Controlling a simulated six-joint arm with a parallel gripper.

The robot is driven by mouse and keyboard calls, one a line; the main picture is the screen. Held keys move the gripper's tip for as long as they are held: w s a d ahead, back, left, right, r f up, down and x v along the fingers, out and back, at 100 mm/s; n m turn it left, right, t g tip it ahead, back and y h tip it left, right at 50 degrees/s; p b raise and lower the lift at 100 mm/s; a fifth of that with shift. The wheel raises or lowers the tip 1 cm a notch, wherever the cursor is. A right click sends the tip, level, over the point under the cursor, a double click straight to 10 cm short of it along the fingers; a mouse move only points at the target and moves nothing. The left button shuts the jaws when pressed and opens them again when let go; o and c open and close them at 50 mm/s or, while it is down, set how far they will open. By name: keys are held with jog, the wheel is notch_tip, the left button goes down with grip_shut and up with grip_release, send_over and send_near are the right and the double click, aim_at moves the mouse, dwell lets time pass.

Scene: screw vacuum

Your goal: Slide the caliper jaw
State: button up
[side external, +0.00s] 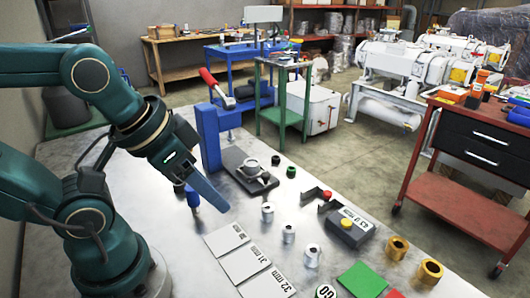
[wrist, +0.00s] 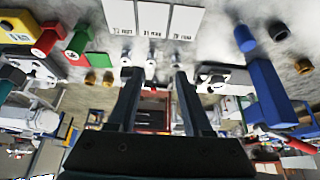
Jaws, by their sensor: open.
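The caliper (side external: 350,231) is a dark grey block with a "mm" readout and a yellow knob, lying on the metal bench. Its jaw (side external: 312,192) looks like the thin grey bracket with a red knob, just up and left of the block. My gripper (side external: 219,203) hangs over the bench, well to the left of the caliper and apart from it. In the wrist view, my gripper (wrist: 160,72) shows two dark fingers spread apart, with nothing held between them. I cannot pick out the caliper for certain in the wrist view.
Several silver cylinders (side external: 289,234) stand between my gripper and the caliper, near white size cards (side external: 245,261). A blue press stand (side external: 207,138) rises behind my gripper. A green pad (side external: 362,280) and brass rings (side external: 397,247) sit toward the front right.

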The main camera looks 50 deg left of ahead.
jog(key=shift+o, duration=0.5)
jog(key=w+d+r+m+h, duration=0.1)
jog(key=w+d+r+m, duration=0.1)
jog(key=w+r+m, duration=0.4)
jog(key=m+g+h, duration=0.3)
jog(key=m, duration=0.2)
send_over(328, 192)
jog(key=s+a, duration=0.2)
notch_tip(328, 192, down, 13)
jog(key=shift+x, duration=2.45)
jog(key=shift+w+a, duration=0.15)
jog(key=shift+c, duration=0.3)
